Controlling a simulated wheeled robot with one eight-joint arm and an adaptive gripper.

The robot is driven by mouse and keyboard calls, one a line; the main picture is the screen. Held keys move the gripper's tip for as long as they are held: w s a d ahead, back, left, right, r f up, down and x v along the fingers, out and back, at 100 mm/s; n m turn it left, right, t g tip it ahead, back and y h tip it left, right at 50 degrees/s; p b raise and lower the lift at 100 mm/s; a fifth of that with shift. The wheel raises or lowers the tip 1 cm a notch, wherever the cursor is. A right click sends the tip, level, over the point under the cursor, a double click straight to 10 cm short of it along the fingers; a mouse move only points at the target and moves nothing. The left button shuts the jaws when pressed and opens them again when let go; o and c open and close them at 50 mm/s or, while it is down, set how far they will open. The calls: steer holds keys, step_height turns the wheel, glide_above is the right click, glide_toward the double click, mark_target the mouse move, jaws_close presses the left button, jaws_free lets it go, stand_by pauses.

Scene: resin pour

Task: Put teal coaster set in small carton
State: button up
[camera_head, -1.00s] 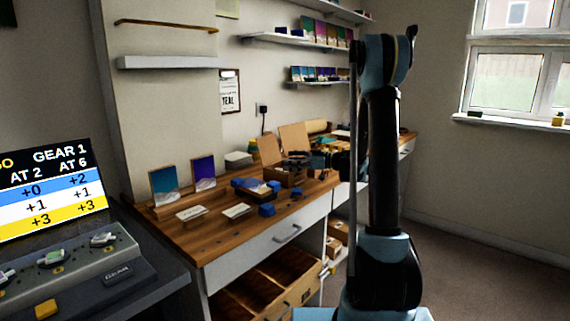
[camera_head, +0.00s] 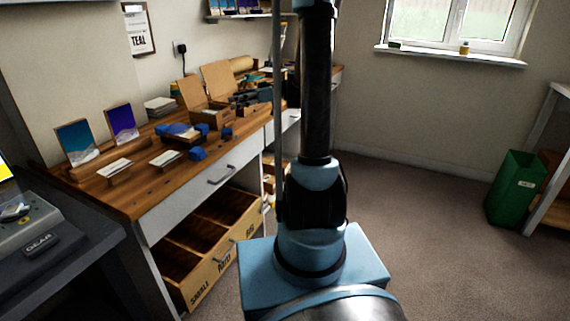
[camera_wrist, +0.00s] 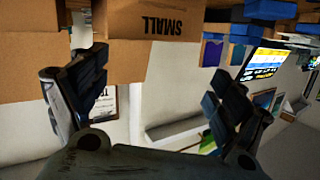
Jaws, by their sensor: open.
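In the wrist view, which is upside down, a brown carton marked SMALL (camera_wrist: 160,28) fills the top. My gripper (camera_wrist: 158,70) is open with nothing between its fingers; the carton shows beyond them. In the head view two open brown cartons, a front one (camera_head: 208,117) and one behind whose raised flap (camera_head: 219,78) shows, stand on the wooden bench; I cannot tell which is the small one. A teal-and-white panel (camera_head: 77,142) stands upright at the bench's left. I cannot tell whether it is the coaster set. My gripper is mostly hidden there behind my arm.
A purple panel (camera_head: 122,124) stands beside the teal one. Blue blocks (camera_head: 197,154) and a blue holder (camera_head: 178,130) lie before the cartons. White-topped stacks (camera_head: 114,167) sit near the front edge. A green bin (camera_head: 514,187) stands right; the floor between is clear.

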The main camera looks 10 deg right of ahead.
steer(key=s+m+h, duration=0.1)
steer(key=s, duration=0.2)
steer(key=s+f+m+h, duration=0.1)
steer(key=s+h, duration=0.1)
steer(key=s, duration=0.2)
steer(key=s+m+h, duration=0.1)
steer(key=s+m, duration=0.1)
steer(key=s, duration=0.1)
steer(key=shift+s+a+f, duration=0.35)
steer(key=shift+s, duration=0.05)
steer(key=s+d+f+m+h, duration=0.5)
steer(key=s+d+f, duration=0.1)
steer(key=s, duration=0.6)
steer(key=s+d+f+m+h, duration=0.5)
steer(key=s+d, duration=0.4)
steer(key=s, duration=0.3)
steer(key=shift+s+d+f+h, duration=0.25)
steer(key=shift+d+f+h, duration=0.05)
steer(key=shift+f+h, duration=0.4)
steer(key=shift+w, duration=0.1)
steer(key=shift+w+f, duration=0.15)
steer(key=shift+w, duration=0.2)
